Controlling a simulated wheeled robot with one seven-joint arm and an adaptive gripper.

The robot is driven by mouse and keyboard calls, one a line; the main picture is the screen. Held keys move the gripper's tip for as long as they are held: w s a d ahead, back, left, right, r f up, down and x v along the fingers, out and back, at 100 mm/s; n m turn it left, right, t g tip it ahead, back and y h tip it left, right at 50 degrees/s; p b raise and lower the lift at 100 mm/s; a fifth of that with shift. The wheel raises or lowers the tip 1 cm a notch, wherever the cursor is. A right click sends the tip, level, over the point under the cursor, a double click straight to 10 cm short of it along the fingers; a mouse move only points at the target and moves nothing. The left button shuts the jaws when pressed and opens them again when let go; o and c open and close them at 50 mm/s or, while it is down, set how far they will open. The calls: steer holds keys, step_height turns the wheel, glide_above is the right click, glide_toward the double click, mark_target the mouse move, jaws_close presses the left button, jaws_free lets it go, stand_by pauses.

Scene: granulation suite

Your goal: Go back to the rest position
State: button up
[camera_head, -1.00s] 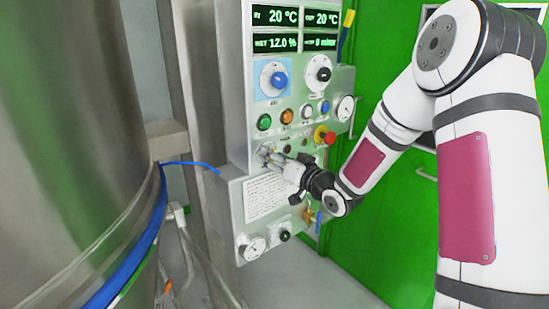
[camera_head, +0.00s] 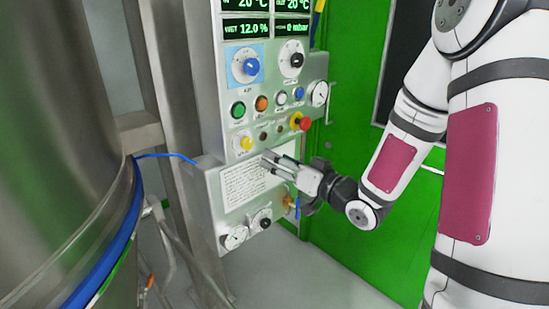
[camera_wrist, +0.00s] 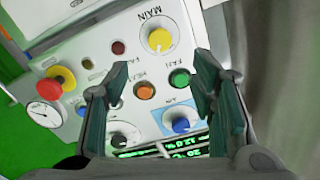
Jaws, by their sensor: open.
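My gripper (camera_head: 270,161) is open and empty in the head view, in front of the printed label (camera_head: 250,182) on the control panel (camera_head: 212,110). It is apart from the yellow knob (camera_head: 246,143), which sits above and to the left of the fingertips. In the wrist view my gripper's two fingers (camera_wrist: 155,85) stand wide apart with nothing between them but the panel behind. There the yellow knob marked MAIN (camera_wrist: 159,40) shows beyond the fingertips, with its pointer visible.
The panel carries a blue knob (camera_head: 246,66), a black knob (camera_head: 292,60), a red emergency button (camera_head: 304,124) and gauges (camera_head: 319,93). A large steel vessel (camera_head: 60,130) stands at left. A green wall (camera_head: 350,170) is behind, with clear floor (camera_head: 310,285) below.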

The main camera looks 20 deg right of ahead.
stand_by(0.4)
steer(key=s+d+r+g+h, duration=0.1)
steer(key=s+r+g+h, duration=0.25)
steer(key=s+h, duration=0.2)
steer(key=s+d+r+g+h, duration=0.2)
steer(key=s+g+h, duration=0.2)
steer(key=s, duration=0.2)
steer(key=s+a+g+y, duration=0.1)
steer(key=s+a+g, duration=0.1)
steer(key=s, duration=0.8)
steer(key=s+a+g+y+p, duration=0.1)
steer(key=s+a+g, duration=0.2)
steer(key=s, duration=0.7)
steer(key=shift+s+a+r, duration=0.2)
steer(key=shift+s+a, duration=0.05)
steer(key=shift+a, duration=0.85)
steer(key=shift+o, duration=0.6)
steer(key=shift+y, duration=0.25)
